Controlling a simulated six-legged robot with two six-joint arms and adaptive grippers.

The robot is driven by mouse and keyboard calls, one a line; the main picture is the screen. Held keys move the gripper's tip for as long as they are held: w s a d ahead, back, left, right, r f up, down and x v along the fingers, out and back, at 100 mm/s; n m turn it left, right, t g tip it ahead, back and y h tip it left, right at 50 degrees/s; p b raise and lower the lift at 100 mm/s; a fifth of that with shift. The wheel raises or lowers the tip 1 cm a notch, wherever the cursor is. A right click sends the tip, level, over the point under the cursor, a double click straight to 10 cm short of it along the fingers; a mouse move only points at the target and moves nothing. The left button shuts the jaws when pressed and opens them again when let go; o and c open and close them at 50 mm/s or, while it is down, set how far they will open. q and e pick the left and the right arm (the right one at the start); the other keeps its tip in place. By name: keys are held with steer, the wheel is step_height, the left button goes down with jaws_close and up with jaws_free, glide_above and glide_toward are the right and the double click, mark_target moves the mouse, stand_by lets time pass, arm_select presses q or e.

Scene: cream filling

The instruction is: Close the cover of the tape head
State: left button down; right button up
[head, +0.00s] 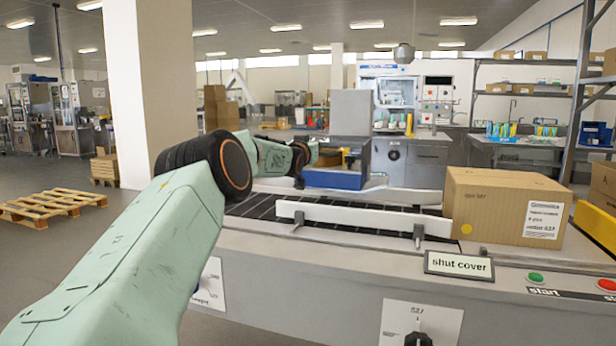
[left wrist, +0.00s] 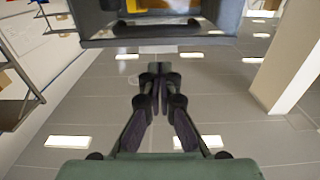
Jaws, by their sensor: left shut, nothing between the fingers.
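The tape head stands over the conveyor in the head view, with a blue lower part (head: 333,180) and a grey upright panel (head: 350,112) above it. The panel looks like the raised cover, but its hinge is hidden. In the left wrist view, the tape head (left wrist: 160,40) fills the top edge as a dark grey frame with an opening. My left gripper (left wrist: 158,70) is shut and empty just below that frame, apparently apart from it. In the head view my left arm reaches to the tape head's left side, and its fingers are hard to make out. My right gripper is out of view.
A cardboard box (head: 503,206) sits on the conveyor at the right. White guide rails (head: 360,218) run along the belt. A "shut cover" sign (head: 459,265) and green (head: 535,277) and red (head: 607,284) buttons are on the front edge. A pallet (head: 52,207) lies at the left.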

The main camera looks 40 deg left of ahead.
arm_select(q)
steer(key=s+d+f, duration=0.2)
steer(key=s+f, duration=0.2)
steer(key=f, duration=0.2)
steer(key=shift+s+d+f, duration=0.15)
steer(key=shift+s, duration=0.1)
stand_by(0.4)
